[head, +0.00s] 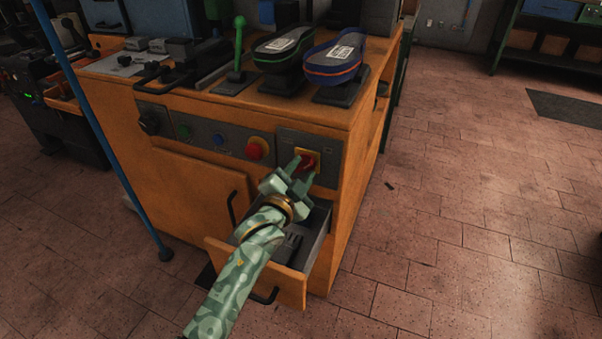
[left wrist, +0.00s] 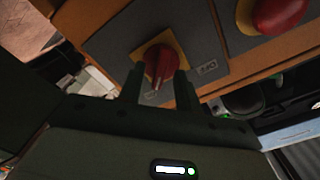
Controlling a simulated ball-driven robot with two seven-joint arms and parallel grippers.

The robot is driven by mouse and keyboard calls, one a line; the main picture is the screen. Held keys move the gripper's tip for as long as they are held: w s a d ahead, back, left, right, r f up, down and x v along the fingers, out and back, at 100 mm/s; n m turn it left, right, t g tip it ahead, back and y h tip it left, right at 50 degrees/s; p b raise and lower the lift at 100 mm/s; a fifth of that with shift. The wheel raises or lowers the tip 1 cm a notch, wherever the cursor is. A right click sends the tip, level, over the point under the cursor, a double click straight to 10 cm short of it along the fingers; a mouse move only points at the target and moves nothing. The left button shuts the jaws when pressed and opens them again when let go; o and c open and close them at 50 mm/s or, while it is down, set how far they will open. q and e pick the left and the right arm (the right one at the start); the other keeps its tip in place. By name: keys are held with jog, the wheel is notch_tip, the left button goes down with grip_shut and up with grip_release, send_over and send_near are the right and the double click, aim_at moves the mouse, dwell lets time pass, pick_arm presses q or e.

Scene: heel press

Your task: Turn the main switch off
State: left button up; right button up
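The main switch (head: 307,161) is a red rotary knob on a yellow plate, at the right end of the machine's front panel. In the left wrist view the red knob (left wrist: 158,62) is near the fingertips, its grip ridge pointing towards me. My left gripper (head: 303,170) is in front of the switch, with its two fingers apart. In the left wrist view the fingers of the left gripper (left wrist: 159,85) stand on either side of the knob's lower part; whether they touch it cannot be told. My right gripper is not in view.
A red mushroom button (head: 255,149) sits left of the switch, with blue and green buttons further left. An open drawer (head: 290,262) juts out below my left gripper. Two shoe soles (head: 333,58) and a green lever (head: 238,50) stand on top. A blue pole (head: 104,135) rises at left.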

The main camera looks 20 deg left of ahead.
pick_arm(q)
grip_shut()
